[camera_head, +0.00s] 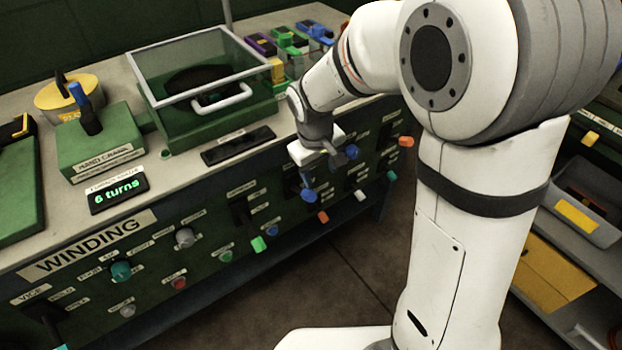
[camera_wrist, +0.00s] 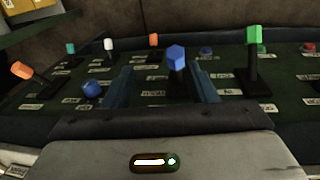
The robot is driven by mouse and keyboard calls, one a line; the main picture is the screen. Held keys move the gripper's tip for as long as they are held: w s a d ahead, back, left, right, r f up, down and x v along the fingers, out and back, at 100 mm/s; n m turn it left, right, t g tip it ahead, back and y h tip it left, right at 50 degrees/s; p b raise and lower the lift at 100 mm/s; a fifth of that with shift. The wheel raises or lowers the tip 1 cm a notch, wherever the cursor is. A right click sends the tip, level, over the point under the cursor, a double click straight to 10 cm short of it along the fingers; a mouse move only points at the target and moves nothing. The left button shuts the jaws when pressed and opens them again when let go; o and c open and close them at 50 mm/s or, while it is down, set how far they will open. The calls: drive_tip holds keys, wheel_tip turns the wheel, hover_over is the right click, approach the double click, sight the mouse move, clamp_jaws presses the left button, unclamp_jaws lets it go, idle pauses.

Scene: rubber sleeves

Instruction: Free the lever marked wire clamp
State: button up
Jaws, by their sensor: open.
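Several levers with coloured tips stand out from the green front panel. Their labels are too small to read, so I cannot tell which is marked wire clamp. My gripper (camera_head: 330,172) is at the panel's right part. In the wrist view my gripper (camera_wrist: 162,86) is open, its two dark blue fingers apart. A blue-tipped lever (camera_wrist: 176,56) stands in line with the gap, nearer the right finger; I see no grip on it. A green-tipped lever (camera_wrist: 254,38) stands right of the fingers. An orange-tipped lever (camera_wrist: 154,40) and a white-tipped lever (camera_wrist: 108,44) stand beyond.
A blue round knob (camera_wrist: 92,89) sits left of the left finger. Another orange-tipped lever (camera_wrist: 20,70) is farther left. On the bench top are a lidded glass box (camera_head: 205,65), a hand crank (camera_head: 95,140) and a display (camera_head: 118,193) reading "6 turns". Shelves with bins stand right.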

sight(310, 198)
drive_tip(key=shift+n, duration=0.6)
drive_tip(key=a+f, duration=0.1)
drive_tip(key=f, duration=0.1)
drive_tip(key=w+a+f+b, duration=0.1)
drive_tip(key=f, duration=0.1)
drive_tip(key=a+f, duration=0.1)
drive_tip(key=f, duration=0.1)
drive_tip(key=shift+w, duration=0.4)
drive_tip(key=f, duration=0.2)
drive_tip(key=f+b, duration=0.1)
drive_tip(key=f, duration=0.2)
drive_tip(key=f+b, duration=0.1)
drive_tip(key=f, duration=0.1)
drive_tip(key=shift+w+d+f, duration=0.2)
drive_tip(key=shift+w+d, duration=0.15)
clamp_jaws()
drive_tip(key=shift+d, duration=0.1)
